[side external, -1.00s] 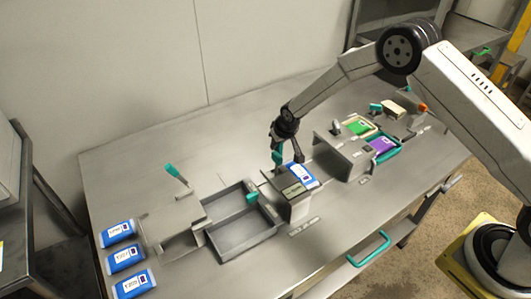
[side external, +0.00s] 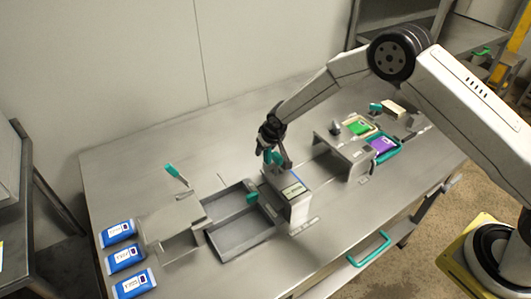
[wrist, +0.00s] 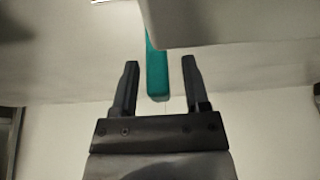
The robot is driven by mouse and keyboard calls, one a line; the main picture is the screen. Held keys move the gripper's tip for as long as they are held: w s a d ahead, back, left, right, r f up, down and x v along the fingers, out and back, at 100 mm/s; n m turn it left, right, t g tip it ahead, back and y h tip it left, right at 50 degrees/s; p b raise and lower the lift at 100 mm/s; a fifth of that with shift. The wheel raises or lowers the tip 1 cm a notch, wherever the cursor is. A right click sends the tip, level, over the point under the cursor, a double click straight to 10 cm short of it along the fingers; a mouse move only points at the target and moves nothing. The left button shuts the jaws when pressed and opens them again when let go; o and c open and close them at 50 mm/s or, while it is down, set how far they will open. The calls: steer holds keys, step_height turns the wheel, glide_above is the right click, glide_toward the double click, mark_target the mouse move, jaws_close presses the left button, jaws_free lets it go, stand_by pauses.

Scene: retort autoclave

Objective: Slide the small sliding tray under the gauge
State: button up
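The gauge (side external: 287,197) is a box-shaped metal stand with a small display on top, in the middle of the bench. The small sliding tray cannot be made out clearly; the gauge and my gripper hide that spot. A teal upright handle shows at the gauge's back edge, and in the wrist view the teal handle (wrist: 157,75) stands between my fingers. My gripper (side external: 272,160) is just above and behind the gauge. In the wrist view its two fingers (wrist: 160,85) are apart, with a gap on both sides of the handle.
A two-compartment grey tray (side external: 238,232) with a teal handle lies left of the gauge. Several blue packets (side external: 122,258) line the left edge beside a fixture with a teal lever (side external: 176,172). A fixture with green and purple packets (side external: 382,144) stands right. The back of the bench is clear.

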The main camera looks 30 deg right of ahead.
steer(key=shift+r, duration=0.15)
steer(key=v, duration=0.7)
steer(key=shift+r, duration=0.25)
steer(key=shift+o, duration=0.2)
steer(key=shift+s, duration=0.15)
steer(key=shift+o, duration=1)
steer(key=m, duration=0.2)
steer(key=w+m+g, duration=0.1)
steer(key=shift+d+f+m, duration=0.1)
steer(key=shift+d+m, duration=0.1)
steer(key=shift+m, duration=0.2)
steer(key=m, duration=0.2)
steer(key=m+g, duration=0.1)
steer(key=m, duration=0.1)
steer(key=shift+w+m, duration=0.4)
steer(key=m, duration=0.2)
steer(key=m+g, duration=0.1)
steer(key=m, duration=0.1)
steer(key=shift+w+m, duration=0.2)
steer(key=shift+m, duration=0.2)
steer(key=m, duration=0.1)
steer(key=m+g, duration=0.1)
steer(key=m, duration=0.2)
steer(key=shift+a+r+m+g, duration=0.15)
steer(key=shift+r+m+g, duration=0.15)
